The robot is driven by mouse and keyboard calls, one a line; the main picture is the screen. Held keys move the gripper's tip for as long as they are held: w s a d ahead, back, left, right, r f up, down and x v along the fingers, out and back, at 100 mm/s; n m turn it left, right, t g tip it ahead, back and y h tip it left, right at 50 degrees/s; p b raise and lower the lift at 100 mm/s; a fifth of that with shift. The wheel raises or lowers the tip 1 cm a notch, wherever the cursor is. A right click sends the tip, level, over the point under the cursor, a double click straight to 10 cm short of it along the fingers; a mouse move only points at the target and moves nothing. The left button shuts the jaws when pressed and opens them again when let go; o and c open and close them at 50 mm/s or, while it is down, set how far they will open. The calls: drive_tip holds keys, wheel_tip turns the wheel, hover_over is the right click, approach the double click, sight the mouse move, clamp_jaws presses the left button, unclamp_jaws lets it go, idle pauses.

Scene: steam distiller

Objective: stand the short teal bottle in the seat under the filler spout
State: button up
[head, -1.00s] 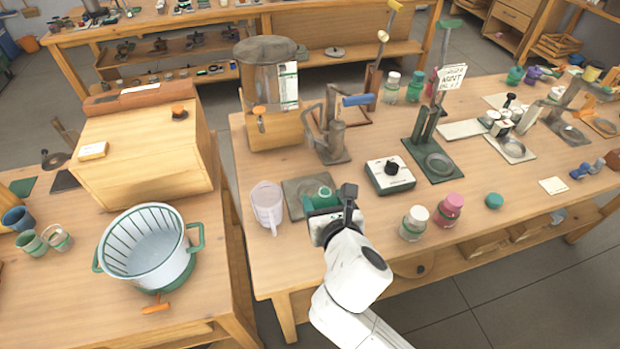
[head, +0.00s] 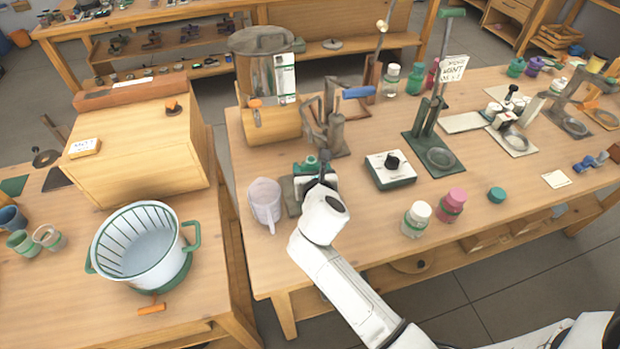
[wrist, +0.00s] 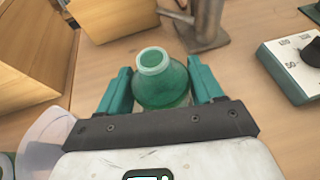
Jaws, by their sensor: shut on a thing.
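The short teal bottle (head: 311,164) is upright in my gripper (head: 318,172), above or near a grey mat (head: 291,197). In the wrist view the open-necked bottle (wrist: 160,82) sits between the two teal fingers (wrist: 160,92), which are shut on it. Its lower part is hidden by my gripper. A metal stand with a spout-like arm and a blue handle (head: 333,125) is just behind the bottle; its base also shows in the wrist view (wrist: 206,28). I cannot tell for sure which part is the seat, or whether the bottle touches the mat.
A clear jug (head: 264,202) stands close left of my gripper. A metal tank (head: 262,75) is behind left. A dial box (head: 390,169) and a green-based press (head: 432,155) are to the right.

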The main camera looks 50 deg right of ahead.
drive_tip(key=shift+w+d+f, duration=0.1)
drive_tip(key=shift+w+f, duration=0.1)
drive_tip(key=shift+f, duration=0.05)
drive_tip(key=shift+w+d+f+b, duration=0.15)
drive_tip(key=shift+f+b, duration=0.25)
drive_tip(key=shift+f, duration=1.35)
drive_tip(key=shift+f, duration=0.1)
drive_tip(key=o, duration=1.2)
drive_tip(key=v, duration=1.2)
